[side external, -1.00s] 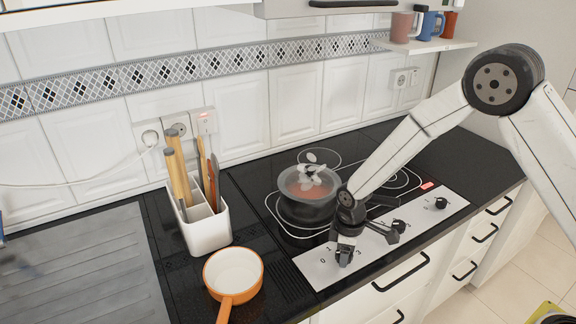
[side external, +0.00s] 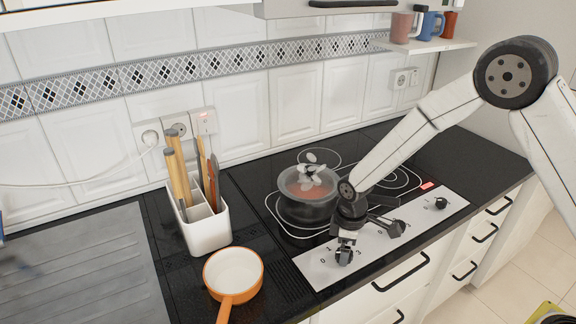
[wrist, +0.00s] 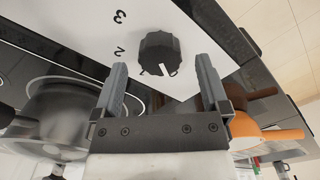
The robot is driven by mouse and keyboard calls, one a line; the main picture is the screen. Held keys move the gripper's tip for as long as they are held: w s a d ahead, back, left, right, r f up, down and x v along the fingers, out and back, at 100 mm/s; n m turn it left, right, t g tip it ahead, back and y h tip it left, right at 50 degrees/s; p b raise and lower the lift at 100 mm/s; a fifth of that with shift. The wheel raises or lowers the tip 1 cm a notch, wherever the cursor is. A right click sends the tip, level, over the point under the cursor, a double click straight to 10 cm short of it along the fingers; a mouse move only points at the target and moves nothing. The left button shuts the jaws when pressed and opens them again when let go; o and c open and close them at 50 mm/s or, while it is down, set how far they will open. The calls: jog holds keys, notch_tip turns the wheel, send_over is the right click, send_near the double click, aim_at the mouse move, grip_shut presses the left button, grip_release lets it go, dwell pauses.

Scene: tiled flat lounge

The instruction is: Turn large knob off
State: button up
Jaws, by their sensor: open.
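A large black knob (side external: 343,256) sits at the left end of the light control panel (side external: 313,266) on the stove front. In the wrist view the knob (wrist: 159,50) shows a white pointer mark at its lower right edge, with the numbers 2 and 3 on the panel to its left. My gripper (side external: 345,241) is just above the knob. In the wrist view my gripper (wrist: 161,66) is open, its two fingers on either side of the knob with gaps; no contact shows. Whether the fingertips reach down around the knob is unclear.
A lidded pot (side external: 307,195) stands on the black hob just behind my gripper. An orange saucepan (side external: 233,272) is to the left, by a white utensil holder (side external: 207,230). Another knob (side external: 441,203) is at the panel's right end.

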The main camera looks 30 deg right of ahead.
jog(key=shift+r, duration=2.95)
jog(key=shift+s+d+r, duration=0.25)
jog(key=shift+s+d, duration=0.05)
jog(key=s+d+r+m+t, duration=0.1)
jog(key=s+d+r+m, duration=0.1)
jog(key=s, duration=0.5)
jog(key=s+d+r+m+t, duration=0.1)
jog(key=s+d+r+m, duration=0.2)
jog(key=s+d+m, duration=0.2)
jog(key=shift+s+d+m+t, duration=0.2)
jog(key=shift+s+m+t, duration=0.1)
jog(key=shift+s+m, duration=0.7)
